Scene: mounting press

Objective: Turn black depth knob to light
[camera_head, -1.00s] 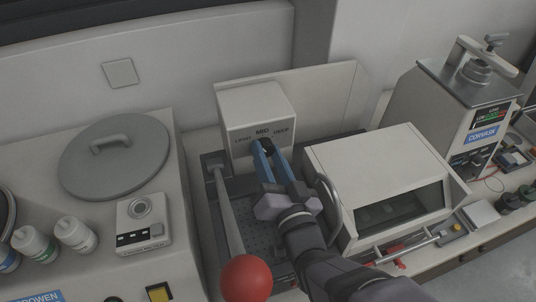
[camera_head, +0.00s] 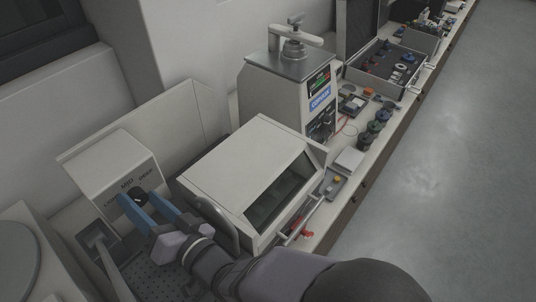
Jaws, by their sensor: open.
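The black depth knob (camera_head: 139,194) is on the front of a white box-shaped head (camera_head: 112,172) at the left of the head view. The words LIGHT, MID and DEEP are printed in an arc above it. My gripper (camera_head: 138,200) is at the knob, with its two blue fingers apart, one on each side of it. The fingers partly hide the knob, and I cannot tell whether they touch it. I cannot make out clearly which word the knob points at.
A white cabinet (camera_head: 243,172) with a dark window and a curved handle (camera_head: 217,222) stands close to the right of my gripper. A grey lever (camera_head: 107,262) is to its left. A press-like machine (camera_head: 287,95) stands behind the cabinet. Bare floor (camera_head: 460,180) is at the right.

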